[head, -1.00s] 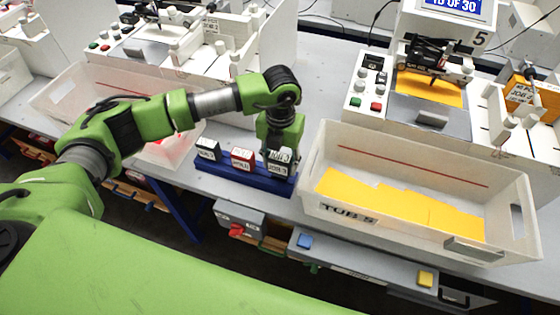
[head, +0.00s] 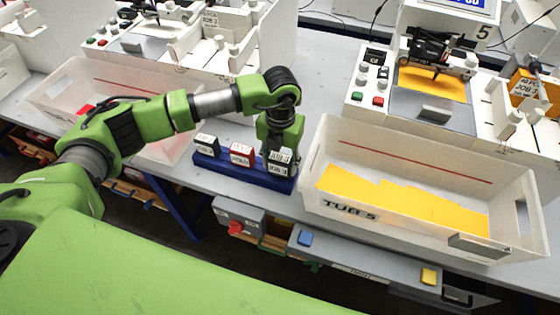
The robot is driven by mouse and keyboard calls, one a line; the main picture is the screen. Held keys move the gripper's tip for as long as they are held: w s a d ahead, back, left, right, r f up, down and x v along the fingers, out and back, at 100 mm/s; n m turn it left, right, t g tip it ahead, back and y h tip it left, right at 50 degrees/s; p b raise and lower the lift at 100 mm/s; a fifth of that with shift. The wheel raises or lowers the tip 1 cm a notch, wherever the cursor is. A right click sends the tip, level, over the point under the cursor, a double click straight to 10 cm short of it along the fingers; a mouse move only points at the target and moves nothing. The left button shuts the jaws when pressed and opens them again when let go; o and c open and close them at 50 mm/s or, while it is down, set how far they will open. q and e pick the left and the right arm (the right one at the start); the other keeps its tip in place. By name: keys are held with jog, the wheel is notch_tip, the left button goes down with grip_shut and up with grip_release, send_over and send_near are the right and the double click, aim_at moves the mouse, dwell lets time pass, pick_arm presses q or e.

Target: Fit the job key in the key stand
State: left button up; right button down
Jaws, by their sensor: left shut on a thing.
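The blue key stand (head: 222,169) lies along the front of the bench, left of the large tub. A black-and-white key (head: 206,145) stands in its left place and a red-and-white key (head: 242,154) in its middle place. My left gripper (head: 277,150) points down over the right end of the stand. It is shut on a black-and-white job key (head: 280,163), which is at the right end of the stand. The fingers partly hide this key, and I cannot tell whether it is fully seated. My right gripper is out of view.
A white tub (head: 410,232) with yellow sheets stands close right of the stand. A pen plotter (head: 432,75) is behind it. Another tub (head: 75,88) is at the left. Switch boxes (head: 240,215) hang below the bench edge.

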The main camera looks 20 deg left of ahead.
pick_arm(q)
jog(key=shift+f+b, duration=0.4)
jog(key=shift+f, duration=0.1)
jog(key=o, duration=1.1)
jog(key=shift+r, duration=0.15)
notch_tip(320, 180, up, 12)
jog(key=shift+f, duration=0.1)
jog(key=shift+f, duration=0.1)
